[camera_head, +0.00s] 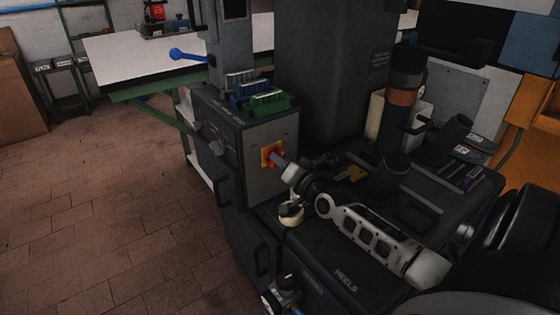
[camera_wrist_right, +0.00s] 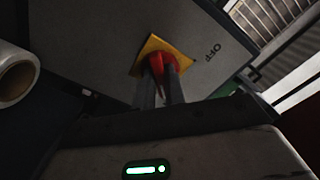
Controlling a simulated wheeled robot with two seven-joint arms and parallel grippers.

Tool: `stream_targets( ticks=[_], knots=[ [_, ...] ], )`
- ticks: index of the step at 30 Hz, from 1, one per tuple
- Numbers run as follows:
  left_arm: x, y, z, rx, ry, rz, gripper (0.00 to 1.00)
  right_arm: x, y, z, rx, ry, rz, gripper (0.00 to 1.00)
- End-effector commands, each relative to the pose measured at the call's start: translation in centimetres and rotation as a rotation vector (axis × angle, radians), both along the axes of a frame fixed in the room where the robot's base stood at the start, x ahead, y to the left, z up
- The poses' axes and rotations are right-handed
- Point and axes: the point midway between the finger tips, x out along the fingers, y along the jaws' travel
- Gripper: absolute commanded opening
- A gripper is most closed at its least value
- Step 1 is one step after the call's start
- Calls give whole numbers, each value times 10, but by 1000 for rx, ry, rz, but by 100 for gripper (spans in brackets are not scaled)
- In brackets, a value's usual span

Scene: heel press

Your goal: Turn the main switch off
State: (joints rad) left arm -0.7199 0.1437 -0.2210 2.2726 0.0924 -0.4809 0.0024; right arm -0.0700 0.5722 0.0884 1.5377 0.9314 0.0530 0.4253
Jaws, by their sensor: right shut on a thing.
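The main switch (camera_head: 269,155) is a red knob on a yellow square plate, on the grey side panel of the dark heel press. It also shows in the right wrist view (camera_wrist_right: 170,62), with the word OFF printed on the panel beside the plate. My right gripper (camera_head: 279,160) reaches it from the right, with its fingers shut on the red knob. In the right wrist view the two fingers (camera_wrist_right: 159,92) stand on both sides of the knob and partly hide it. My left gripper is not in view.
Green and blue racks (camera_head: 266,103) stand on top of the press cabinet. A blue-knobbed lever (camera_head: 178,54) sticks out at its left. Dark cylinders and tools crowd the ledge behind my right arm. A white-topped table (camera_head: 140,62) stands behind; the brick-coloured floor at left is clear.

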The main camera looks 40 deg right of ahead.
Motion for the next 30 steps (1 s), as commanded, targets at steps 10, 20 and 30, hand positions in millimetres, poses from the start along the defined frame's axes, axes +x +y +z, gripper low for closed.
stream_targets(
  ticks=[10, 20, 30],
  knots=[
    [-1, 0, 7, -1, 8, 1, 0, 0, 0, 1, -141, 17, 0, 0],
    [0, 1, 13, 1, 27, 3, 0, 0, 0, 2, -434, 50, 0, 0],
    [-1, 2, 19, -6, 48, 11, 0, 0, 0, 1, -756, 86, 1, 0]
  ],
)
